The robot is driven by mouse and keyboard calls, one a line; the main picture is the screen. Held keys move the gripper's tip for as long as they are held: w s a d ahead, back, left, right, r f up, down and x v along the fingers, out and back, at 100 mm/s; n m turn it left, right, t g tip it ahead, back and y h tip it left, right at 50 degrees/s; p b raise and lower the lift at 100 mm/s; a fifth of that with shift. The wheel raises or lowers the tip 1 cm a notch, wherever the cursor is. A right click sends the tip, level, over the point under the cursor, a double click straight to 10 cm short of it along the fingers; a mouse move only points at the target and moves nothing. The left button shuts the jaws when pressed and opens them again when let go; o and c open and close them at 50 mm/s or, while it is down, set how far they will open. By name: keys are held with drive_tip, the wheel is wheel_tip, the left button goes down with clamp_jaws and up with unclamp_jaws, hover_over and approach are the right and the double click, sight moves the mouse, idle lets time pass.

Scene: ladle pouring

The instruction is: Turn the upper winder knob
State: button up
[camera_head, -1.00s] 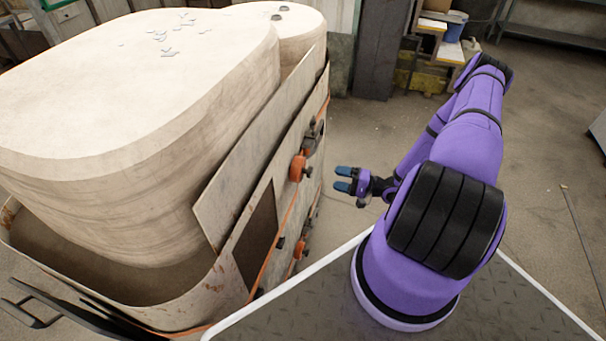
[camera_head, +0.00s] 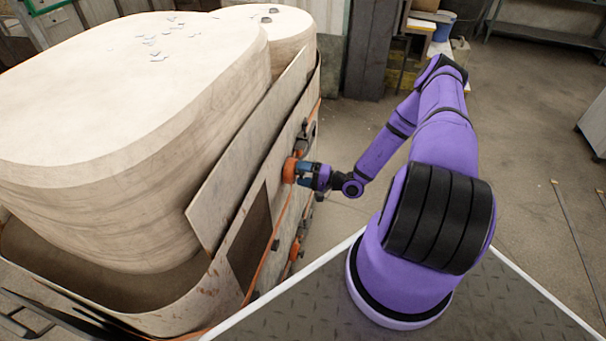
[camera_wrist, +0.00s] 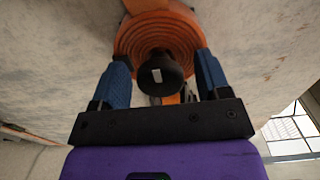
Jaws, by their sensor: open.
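The upper winder is an orange ribbed disc (camera_wrist: 158,38) on the side of the large vessel, and in the head view it is a small orange disc (camera_head: 289,170). Its dark knob (camera_wrist: 160,72) points out toward the wrist camera. My gripper (camera_wrist: 164,65) is open, with one blue finger on each side of the knob. Whether the fingers touch it, I cannot tell. In the head view my gripper (camera_head: 303,168) is right at the winder, and the knob is hidden there.
The beige vessel (camera_head: 110,110) with its metal side plate (camera_head: 225,155) fills the left. A lower orange winder (camera_head: 295,247) sits below on the same side. Floor (camera_head: 335,215) is open to the right. My checkered platform lies in front.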

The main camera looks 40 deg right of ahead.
drive_tip(key=shift+c, duration=0.5)
drive_tip(key=c, duration=0.8)
drive_tip(key=shift+m, duration=0.3)
